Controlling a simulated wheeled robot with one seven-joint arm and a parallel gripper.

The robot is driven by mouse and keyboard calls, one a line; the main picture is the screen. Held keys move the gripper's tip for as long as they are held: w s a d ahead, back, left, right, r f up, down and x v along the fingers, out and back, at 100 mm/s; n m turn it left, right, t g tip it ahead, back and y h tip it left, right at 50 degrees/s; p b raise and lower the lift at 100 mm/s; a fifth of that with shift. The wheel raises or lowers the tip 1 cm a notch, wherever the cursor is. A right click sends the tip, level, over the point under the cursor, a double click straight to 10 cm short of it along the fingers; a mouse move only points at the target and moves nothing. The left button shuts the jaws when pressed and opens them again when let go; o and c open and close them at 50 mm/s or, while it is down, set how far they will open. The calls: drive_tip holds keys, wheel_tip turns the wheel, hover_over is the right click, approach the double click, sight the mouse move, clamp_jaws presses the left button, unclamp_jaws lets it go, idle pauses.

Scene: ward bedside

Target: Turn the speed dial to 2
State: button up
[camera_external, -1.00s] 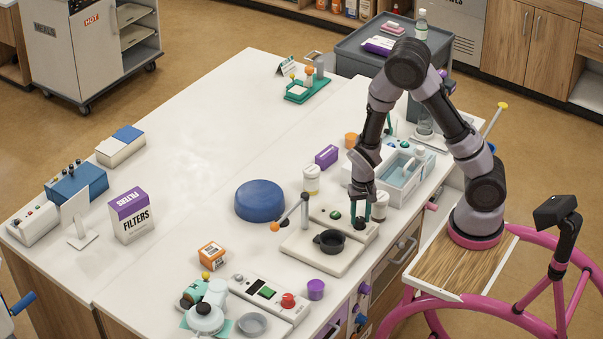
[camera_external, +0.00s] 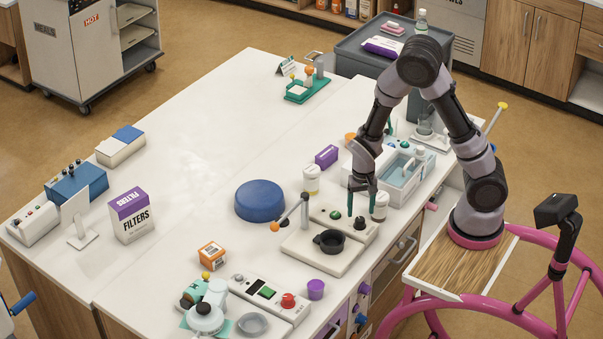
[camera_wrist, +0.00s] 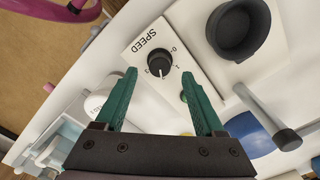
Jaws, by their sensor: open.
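The speed dial (camera_external: 359,223) is a black round knob on the pale control panel at the front right of a device. In the wrist view the dial (camera_wrist: 158,62) lies beyond and between my fingertips, beside the printed word SPEED and small numbers. A light pointer mark on it faces toward the gripper side, seemingly near the 2; the small digits are hard to read. My gripper (camera_external: 361,208) has two green fingers, spread wide and empty, just above the dial and not touching it. The gripper (camera_wrist: 157,82) also shows open in the wrist view.
A black round cup (camera_external: 329,241) sits on the device's base, with a grey lever (camera_external: 303,212) beside it. A green button (camera_external: 336,215) is left of the dial. White jars (camera_external: 380,205) and a tray box (camera_external: 402,176) stand close behind.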

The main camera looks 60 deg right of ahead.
wheel_tip(320, 180, up, 8)
drive_tip(key=shift+f, duration=0.25)
drive_tip(key=shift+r, duration=0.1)
wheel_tip(320, 180, up, 15)
drive_tip(key=n+t+y, duration=0.2)
drive_tip(key=t+y, duration=0.1)
hover_over(360, 219)
drive_tip(key=s+d, duration=0.2)
drive_tip(key=s, duration=0.1)
drive_tip(key=s+d+r+n+t+h, duration=0.1)
drive_tip(key=s+r+t, duration=0.3)
drive_tip(key=s+r, duration=0.4)
wheel_tip(360, 219, up, 4)
drive_tip(key=shift+d+f+n, duration=0.15)
drive_tip(key=shift+d+n, duration=0.55)
drive_tip(key=shift+n, duration=0.2)
idle(0.6)
